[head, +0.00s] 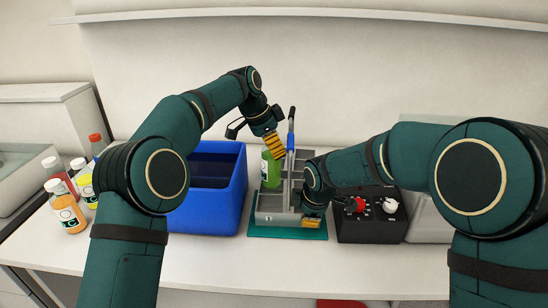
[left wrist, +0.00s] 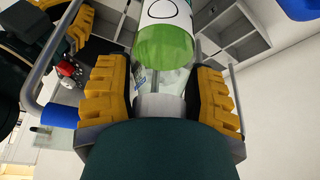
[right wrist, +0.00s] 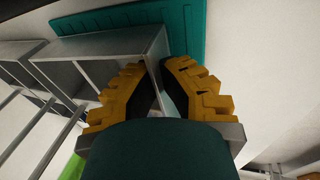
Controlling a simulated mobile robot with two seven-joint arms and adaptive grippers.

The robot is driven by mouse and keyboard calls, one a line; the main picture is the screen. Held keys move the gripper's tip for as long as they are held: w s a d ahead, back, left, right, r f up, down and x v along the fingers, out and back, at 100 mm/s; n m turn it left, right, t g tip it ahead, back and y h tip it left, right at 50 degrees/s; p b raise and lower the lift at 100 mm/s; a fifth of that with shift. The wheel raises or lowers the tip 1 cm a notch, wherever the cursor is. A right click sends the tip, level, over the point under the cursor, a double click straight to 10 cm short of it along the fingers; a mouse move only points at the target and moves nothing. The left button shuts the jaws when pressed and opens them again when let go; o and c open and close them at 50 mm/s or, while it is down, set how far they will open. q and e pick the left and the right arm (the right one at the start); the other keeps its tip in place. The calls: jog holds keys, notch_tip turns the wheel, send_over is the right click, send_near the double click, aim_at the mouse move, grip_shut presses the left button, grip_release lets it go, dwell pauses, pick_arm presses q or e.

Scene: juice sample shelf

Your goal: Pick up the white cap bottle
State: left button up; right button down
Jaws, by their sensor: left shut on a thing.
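My left gripper (head: 268,147) is shut on the upper end of a bottle of green juice (head: 270,170), above the grey divided carrier (head: 272,216). In the left wrist view the bottle (left wrist: 165,46) has a white label, and its pale cap (left wrist: 160,106) lies between the yellow fingers. Whether the bottle's base touches the carrier is hard to tell. My right gripper (head: 312,222) is at the carrier's front right corner. In the right wrist view its fingers (right wrist: 158,68) close in on both sides of a thin carrier wall.
A blue bin (head: 208,208) stands left of the carrier. Several bottles, including an orange one (head: 67,212), stand at the far left. A black box with knobs (head: 371,224) stands right of the carrier. The carrier's blue-gripped handle (head: 291,140) rises close by the left gripper.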

pick_arm(q)
jog(key=s+r, duration=0.1)
jog(key=s, duration=1.7)
jog(key=shift+r, duration=0.35)
jog(key=shift+r, duration=1.4)
pick_arm(e)
jog(key=c, duration=1.1)
grip_release()
jog(key=shift+o, duration=0.2)
jog(key=shift+r, duration=0.15)
